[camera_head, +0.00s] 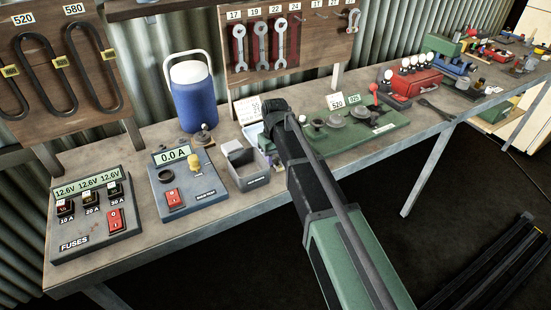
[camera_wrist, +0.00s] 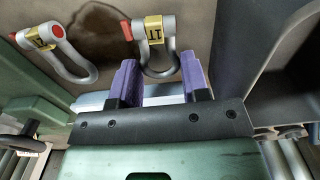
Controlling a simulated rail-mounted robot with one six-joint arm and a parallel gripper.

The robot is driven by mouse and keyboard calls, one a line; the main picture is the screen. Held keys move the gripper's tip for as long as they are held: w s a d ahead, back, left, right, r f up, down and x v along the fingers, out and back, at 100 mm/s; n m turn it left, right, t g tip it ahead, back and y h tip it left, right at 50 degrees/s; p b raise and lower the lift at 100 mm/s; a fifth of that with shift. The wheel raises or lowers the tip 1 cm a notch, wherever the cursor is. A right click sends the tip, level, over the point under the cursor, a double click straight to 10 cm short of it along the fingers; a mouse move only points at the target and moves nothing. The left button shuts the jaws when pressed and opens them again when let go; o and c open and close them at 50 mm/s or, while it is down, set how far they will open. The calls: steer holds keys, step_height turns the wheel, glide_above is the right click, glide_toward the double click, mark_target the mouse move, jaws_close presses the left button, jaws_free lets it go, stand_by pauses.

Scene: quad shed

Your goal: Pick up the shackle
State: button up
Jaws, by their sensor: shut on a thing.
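A second shackle (camera_wrist: 78,72), also with a red pin end and a yellow tag, lies to the left, apart from the fingers. In the head view my own arm hides both shackles and most of the gripper.
The bench (camera_head: 144,240) holds a fuse box (camera_head: 95,215), a meter box (camera_head: 188,180), a grey open bin (camera_head: 243,166) and a green board (camera_head: 385,125). A blue jug (camera_head: 193,97) stands behind. Wrenches (camera_head: 261,45) hang above.

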step_height(320, 180, up, 19)
steer(key=p, duration=1.8)
steer(key=shift+r+p, duration=0.2)
steer(key=shift+p, duration=0.15)
